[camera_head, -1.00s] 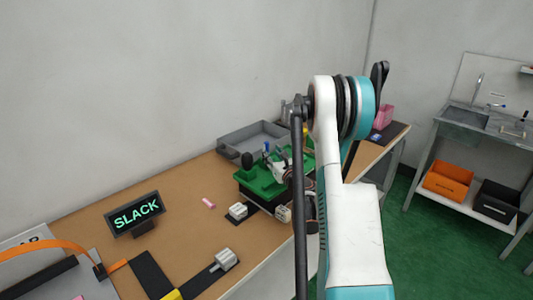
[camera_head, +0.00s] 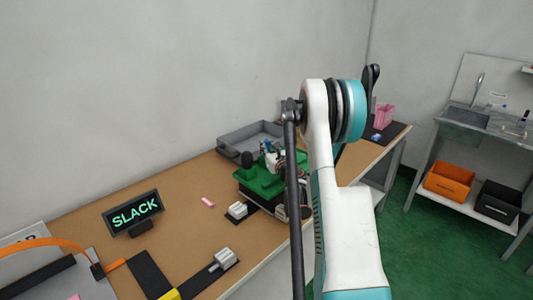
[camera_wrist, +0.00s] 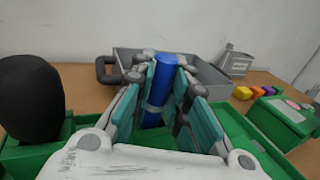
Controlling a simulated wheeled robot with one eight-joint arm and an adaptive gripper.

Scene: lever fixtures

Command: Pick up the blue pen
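The blue pen (camera_wrist: 166,80) stands nearly upright, slightly tilted, between the teal finger pads of my gripper (camera_wrist: 167,92) in the wrist view. The pads lean in and appear to touch it on both sides. Its lower end is low between the fingers, over the green holder (camera_wrist: 258,135), and it is unclear whether it is still in its slot. In the head view my gripper (camera_head: 275,158) is small and partly hidden behind my arm, above the green holder (camera_head: 262,182). I cannot make out the pen clearly there.
A grey tray (camera_head: 233,148) lies behind the holder. A black knob (camera_wrist: 31,98) rises at the holder's left. A SLACK sign (camera_head: 133,212), a pink piece (camera_head: 208,202) and white lever fixtures (camera_head: 224,259) are on the table. A pink container (camera_head: 383,116) stands farther right.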

